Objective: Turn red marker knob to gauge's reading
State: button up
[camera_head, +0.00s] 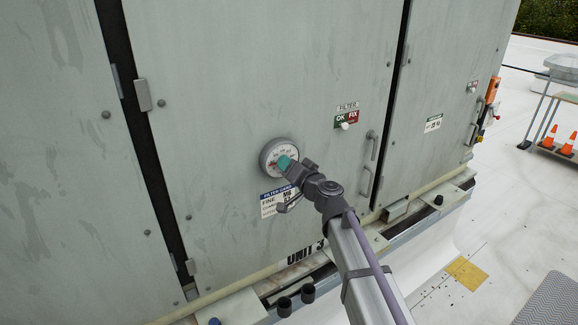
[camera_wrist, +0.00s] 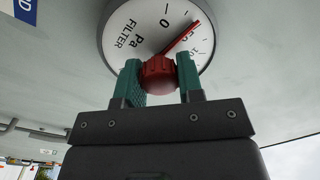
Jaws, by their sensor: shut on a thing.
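A round white gauge (camera_wrist: 141,30) with a grey rim fills the top of the wrist view. Its face reads "FILTER" and "Pa", with 0 and further numbers partly cut off. A red pointer (camera_wrist: 185,36) runs from near the centre toward the numbers past 0. The red knob (camera_wrist: 160,75) sits at the front of the dial. My gripper (camera_wrist: 160,80) has its green fingers on both sides of the knob, shut on it. In the head view the gauge (camera_head: 268,151) is on the grey panel, its right part hidden by my gripper (camera_head: 284,163). Any second needle cannot be made out.
A label (camera_head: 275,201) is just below the gauge, partly behind my arm. A ledge with black caps (camera_head: 308,293) runs along the bottom.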

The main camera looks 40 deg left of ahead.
jog(key=o, duration=0.9)
jog(key=v, duration=1)
jog(key=shift+s+d, duration=0.1)
jog(key=shift+d, duration=0.3)
